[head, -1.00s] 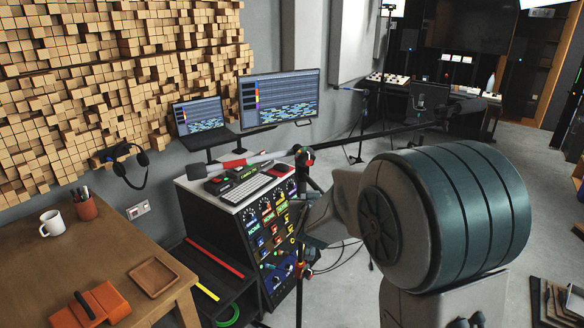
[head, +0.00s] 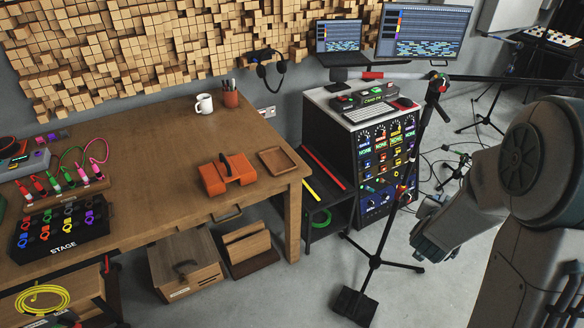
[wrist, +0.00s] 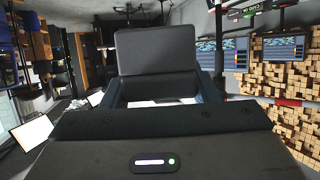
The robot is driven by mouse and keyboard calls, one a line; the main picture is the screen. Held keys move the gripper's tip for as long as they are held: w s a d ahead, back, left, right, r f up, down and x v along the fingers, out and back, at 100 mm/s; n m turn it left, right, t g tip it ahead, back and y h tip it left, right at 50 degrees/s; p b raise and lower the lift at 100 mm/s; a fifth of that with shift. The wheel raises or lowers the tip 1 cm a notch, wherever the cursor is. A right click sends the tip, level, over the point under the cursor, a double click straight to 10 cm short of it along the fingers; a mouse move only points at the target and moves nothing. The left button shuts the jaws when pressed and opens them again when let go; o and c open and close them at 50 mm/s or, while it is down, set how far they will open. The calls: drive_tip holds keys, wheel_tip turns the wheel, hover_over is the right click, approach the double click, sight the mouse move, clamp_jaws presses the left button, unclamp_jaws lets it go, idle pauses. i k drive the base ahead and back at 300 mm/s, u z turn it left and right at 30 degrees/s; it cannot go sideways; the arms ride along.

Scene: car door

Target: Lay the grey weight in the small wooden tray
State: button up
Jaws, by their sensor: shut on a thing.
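The small wooden tray (head: 278,161) lies empty on the brown table near its right front corner, just right of an orange case. My gripper (wrist: 160,90) is shut on a dark grey block, which I take to be the grey weight (wrist: 157,68); it sits between the fingers in the wrist view. In the head view my arm is at the right, over the floor and well right of the table.
The orange case (head: 228,172), white mug (head: 204,104) and pen cup (head: 231,96) stand on the table (head: 150,130). A boom stand (head: 400,200) and an equipment rack (head: 345,115) stand between the table and my arm. Colourful cable boxes are at the left.

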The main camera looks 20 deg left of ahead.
sight(277, 162)
drive_tip(key=u, duration=2.05)
drive_tip(key=i, duration=1.7)
drive_tip(key=z, duration=2.55)
